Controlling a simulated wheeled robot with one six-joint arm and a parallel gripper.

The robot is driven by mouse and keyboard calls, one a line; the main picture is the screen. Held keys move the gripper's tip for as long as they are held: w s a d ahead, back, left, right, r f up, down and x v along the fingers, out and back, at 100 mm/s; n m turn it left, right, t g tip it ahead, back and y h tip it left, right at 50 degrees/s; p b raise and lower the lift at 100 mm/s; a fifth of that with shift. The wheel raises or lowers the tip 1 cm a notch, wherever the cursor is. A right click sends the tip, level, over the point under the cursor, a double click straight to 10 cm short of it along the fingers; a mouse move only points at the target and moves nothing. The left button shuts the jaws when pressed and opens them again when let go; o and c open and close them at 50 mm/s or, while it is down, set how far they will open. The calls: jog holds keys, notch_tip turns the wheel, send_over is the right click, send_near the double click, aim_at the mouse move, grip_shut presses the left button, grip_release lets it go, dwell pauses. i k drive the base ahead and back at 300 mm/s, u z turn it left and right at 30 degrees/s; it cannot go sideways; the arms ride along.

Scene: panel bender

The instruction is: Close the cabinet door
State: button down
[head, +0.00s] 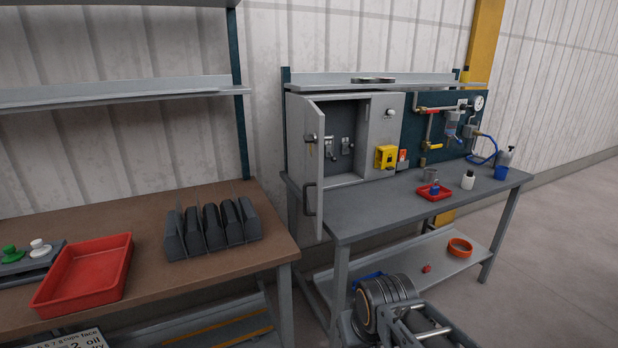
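The grey cabinet (385,135) stands on the left end of the right workbench. Its door (309,160) is hinged at the left and stands wide open, swung out toward me past the bench's front edge. The door has a dark bar handle (309,199) low down and a lock with hanging keys (311,139) higher up. Inside the open compartment, small metal fittings (338,147) hang on the back wall. My gripper (428,326) shows only partly at the bottom edge, in front of the right bench and well apart from the door. Its fingertips cannot be made out.
The left workbench (150,204) holds a red tray (85,272) and a black rack (212,226). A yellow box (386,157) is on the cabinet's right front. The right bench (400,212) carries a small red tray (434,192) and bottles. Open floor (570,220) lies right.

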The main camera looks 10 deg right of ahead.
aim_at(315, 118)
jog(key=u, duration=0.65)
jog(key=i, duration=0.5)
jog(key=u, duration=0.5)
